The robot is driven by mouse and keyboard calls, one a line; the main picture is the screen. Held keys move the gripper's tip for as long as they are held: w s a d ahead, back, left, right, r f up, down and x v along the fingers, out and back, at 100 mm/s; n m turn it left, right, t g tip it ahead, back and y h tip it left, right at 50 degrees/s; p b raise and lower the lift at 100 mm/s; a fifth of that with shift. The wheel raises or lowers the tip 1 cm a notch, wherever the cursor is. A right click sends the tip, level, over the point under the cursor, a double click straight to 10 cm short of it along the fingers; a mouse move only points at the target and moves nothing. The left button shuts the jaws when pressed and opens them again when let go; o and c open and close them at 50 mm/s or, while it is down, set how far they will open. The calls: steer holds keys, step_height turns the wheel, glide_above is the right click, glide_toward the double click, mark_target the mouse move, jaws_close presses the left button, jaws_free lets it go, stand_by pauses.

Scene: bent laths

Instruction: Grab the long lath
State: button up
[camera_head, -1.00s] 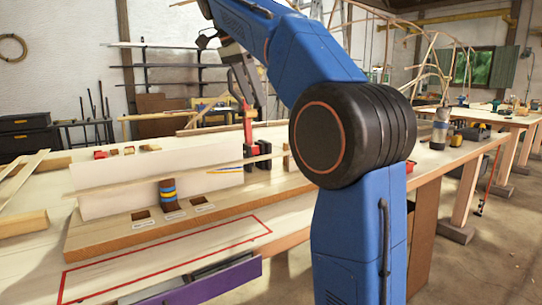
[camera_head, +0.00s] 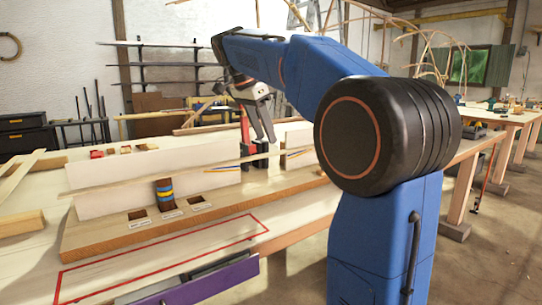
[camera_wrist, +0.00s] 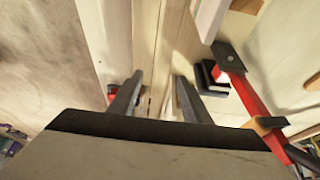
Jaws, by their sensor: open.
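The long lath (camera_head: 115,184) is a thin pale strip. It runs across the front of a white upright board, slanting up to the right, and passes the slot with the blue and yellow banded block (camera_head: 165,194). My gripper (camera_head: 265,138) hangs above the right part of the lath, pointing down, with its fingers apart. In the wrist view the two fingers (camera_wrist: 155,98) are open, with pale wooden strips running between and beyond them. I cannot tell which strip there is the lath. No contact shows.
A wooden base (camera_head: 105,235) with labelled slots carries the white board (camera_head: 95,200). A red clamp (camera_wrist: 245,95) stands close to the right of the fingers. A red outline (camera_head: 160,262) and a purple drawer (camera_head: 205,285) lie in front. Loose laths lie at left.

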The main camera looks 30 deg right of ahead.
mark_target(271, 153)
steer(key=x, duration=0.5)
steer(key=shift+w+a, duration=0.2)
jaws_close()
